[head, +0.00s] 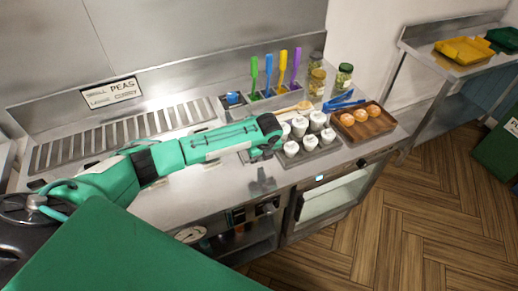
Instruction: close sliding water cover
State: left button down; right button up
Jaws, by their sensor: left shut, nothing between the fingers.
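My left arm reaches in from the left over the steel counter. My left gripper (261,157) is dark, points down and is shut with nothing in it. It is just left of the white cups and close to the counter top. A steel well (261,101) at the back of the counter holds utensils with green, blue, yellow and purple handles, and a small blue item lies at its left end. No sliding water cover can be made out clearly; my arm hides part of the counter. My right gripper is out of view.
Several white cups (292,148) stand on a dark tray right of my gripper. A wooden tray (370,125) holds round orange-brown items. Jars (343,77) and blue tongs (343,102) are behind. A slotted grate (110,138) lies at left. The front counter strip (205,190) is clear.

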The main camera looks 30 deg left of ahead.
pick_arm(q)
jog(key=shift+w+a, duration=0.6)
jog(key=shift+a, duration=0.2)
jog(key=w+a+b, duration=0.1)
jog(key=w+a, duration=0.2)
jog(key=w+a+b, duration=0.2)
jog(key=w+a, duration=0.1)
jog(key=shift+a+f, duration=0.2)
jog(key=shift+a, duration=0.2)
jog(key=shift+w+a, duration=0.25)
jog(key=shift+a, duration=0.05)
jog(key=shift+r, duration=0.3)
